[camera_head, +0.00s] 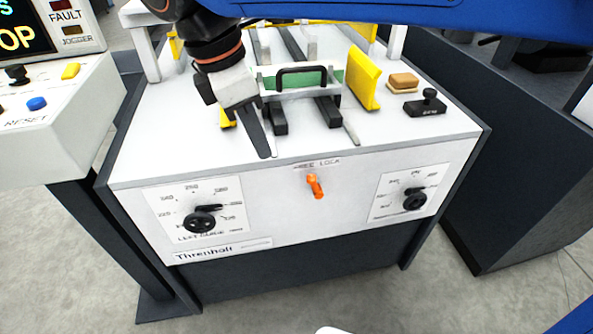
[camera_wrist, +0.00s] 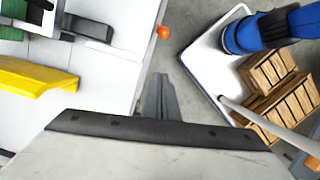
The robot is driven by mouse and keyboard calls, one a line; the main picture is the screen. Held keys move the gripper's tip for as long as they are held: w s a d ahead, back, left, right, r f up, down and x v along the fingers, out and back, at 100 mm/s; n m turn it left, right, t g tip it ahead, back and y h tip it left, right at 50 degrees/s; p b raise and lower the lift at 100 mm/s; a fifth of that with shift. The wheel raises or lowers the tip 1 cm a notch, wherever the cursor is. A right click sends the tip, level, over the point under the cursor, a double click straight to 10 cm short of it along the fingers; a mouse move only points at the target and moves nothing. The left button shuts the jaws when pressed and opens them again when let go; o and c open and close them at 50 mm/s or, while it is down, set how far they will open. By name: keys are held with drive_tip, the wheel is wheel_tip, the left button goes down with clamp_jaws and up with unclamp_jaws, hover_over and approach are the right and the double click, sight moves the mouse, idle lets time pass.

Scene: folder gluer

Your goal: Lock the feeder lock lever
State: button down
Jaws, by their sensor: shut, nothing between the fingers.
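The feeder lock lever (camera_head: 315,186) is a small orange handle on the white front panel, below printed lettering that ends in LOCK. It points slightly down and to the right of its pivot. In the wrist view its orange end (camera_wrist: 164,32) shows beyond my fingers, past the table edge. My gripper (camera_head: 265,150) is shut and empty, its dark fingers pointing down over the front of the white table top, up and to the left of the lever. In the wrist view the fingers (camera_wrist: 160,95) are together and apart from the lever.
Two black dial knobs, left (camera_head: 199,221) and right (camera_head: 414,201), flank the lever. Yellow guides (camera_head: 362,78) and a black-handled frame (camera_head: 301,77) stand behind my gripper. A control box (camera_head: 50,110) is at left. The space before the panel is clear.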

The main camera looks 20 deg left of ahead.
sight(296, 172)
idle(0.3)
drive_tip(key=x, duration=1)
drive_tip(key=shift+w+d, duration=0.8)
drive_tip(key=shift+d, duration=0.1)
drive_tip(key=shift+w+d, duration=0.55)
drive_tip(key=shift+d, duration=0.05)
